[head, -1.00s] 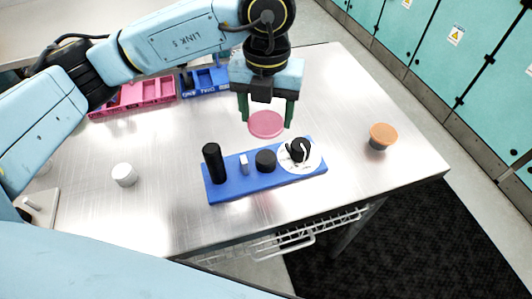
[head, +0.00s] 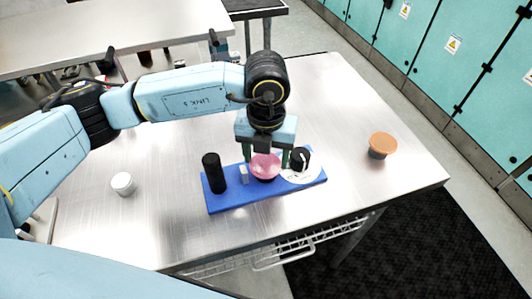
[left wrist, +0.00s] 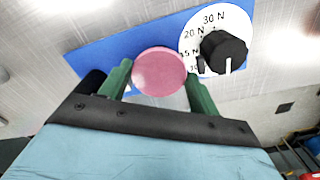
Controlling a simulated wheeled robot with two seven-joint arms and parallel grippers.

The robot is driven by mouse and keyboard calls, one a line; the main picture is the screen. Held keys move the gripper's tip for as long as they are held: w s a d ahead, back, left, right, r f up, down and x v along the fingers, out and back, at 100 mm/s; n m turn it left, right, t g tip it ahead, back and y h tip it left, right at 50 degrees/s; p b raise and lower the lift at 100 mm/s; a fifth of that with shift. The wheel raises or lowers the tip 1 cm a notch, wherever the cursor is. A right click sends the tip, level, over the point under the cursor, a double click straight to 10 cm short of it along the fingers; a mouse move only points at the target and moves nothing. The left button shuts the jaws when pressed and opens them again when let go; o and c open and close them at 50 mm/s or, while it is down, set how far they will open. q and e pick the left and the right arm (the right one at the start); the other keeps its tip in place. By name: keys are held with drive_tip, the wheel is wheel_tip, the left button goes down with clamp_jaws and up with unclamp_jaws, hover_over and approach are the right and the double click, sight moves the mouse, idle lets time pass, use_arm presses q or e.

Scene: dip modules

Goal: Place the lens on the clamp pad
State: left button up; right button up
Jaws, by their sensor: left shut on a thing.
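The lens (head: 265,165) is a pink disc, held roughly level between the green fingers of my left gripper (head: 267,160). It is over the short black clamp pad (head: 265,179) on the blue base (head: 228,199). The lens hides most of the pad, and I cannot tell whether they touch. In the left wrist view the lens (left wrist: 160,73) sits between the two fingers (left wrist: 160,88), in front of the blue base (left wrist: 120,45), and the pad is hidden. My right gripper is not in view.
On the base stand a tall black post (head: 214,173), a small grey block (head: 244,175) and a black knob (head: 300,158) on a white dial (head: 303,178) marked in newtons. A white cap (head: 123,184) lies left; an orange-topped knob (head: 382,144) stands right. The front right table is clear.

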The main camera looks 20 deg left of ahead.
sight(266, 162)
use_arm(q)
drive_tip(key=shift+f, duration=0.2)
drive_tip(key=o, duration=0.9)
drive_tip(key=shift+r, duration=0.1)
drive_tip(key=shift+o, duration=0.2)
drive_tip(key=shift+r, duration=0.1)
wheel_tip(266, 162, up, 12)
